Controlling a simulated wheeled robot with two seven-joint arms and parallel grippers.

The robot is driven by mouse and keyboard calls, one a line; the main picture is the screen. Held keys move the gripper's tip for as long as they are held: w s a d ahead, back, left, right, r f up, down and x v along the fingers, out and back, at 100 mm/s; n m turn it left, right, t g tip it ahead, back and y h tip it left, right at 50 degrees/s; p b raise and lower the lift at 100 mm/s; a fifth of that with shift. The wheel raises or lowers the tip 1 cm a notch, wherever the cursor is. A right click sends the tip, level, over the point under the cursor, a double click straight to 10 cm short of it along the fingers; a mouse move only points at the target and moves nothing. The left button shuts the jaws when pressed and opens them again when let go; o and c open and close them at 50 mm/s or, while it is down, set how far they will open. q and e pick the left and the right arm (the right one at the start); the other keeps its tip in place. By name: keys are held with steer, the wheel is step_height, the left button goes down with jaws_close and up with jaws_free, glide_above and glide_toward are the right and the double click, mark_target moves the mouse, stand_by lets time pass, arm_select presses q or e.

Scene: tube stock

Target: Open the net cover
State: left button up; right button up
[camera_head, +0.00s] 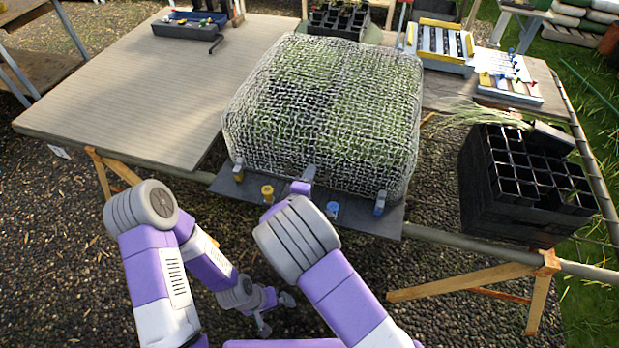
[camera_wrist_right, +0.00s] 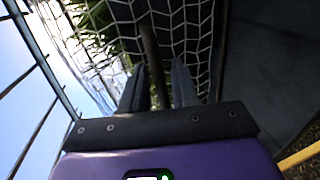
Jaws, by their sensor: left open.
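The net cover (camera_head: 325,115), a whitish mesh, is draped closed over green plants on the table. Several clips or knobs line its front edge, including a yellow one (camera_head: 267,194) and a blue one (camera_head: 332,209). My right gripper is at the front edge, mostly hidden behind my own arm in the head view. In the right wrist view its fingers (camera_wrist_right: 158,85) are apart, with a dark bar (camera_wrist_right: 150,45) between them and the mesh just beyond; contact is unclear. My left gripper (camera_head: 275,312) is open and empty, low in front of the table, away from the net.
A yellow-and-white rack (camera_head: 440,45) and a board with coloured pieces (camera_head: 510,88) lie at back right. The left tabletop (camera_head: 130,95) is clear; a blue-and-black tray (camera_head: 190,24) sits behind it.

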jaws_close()
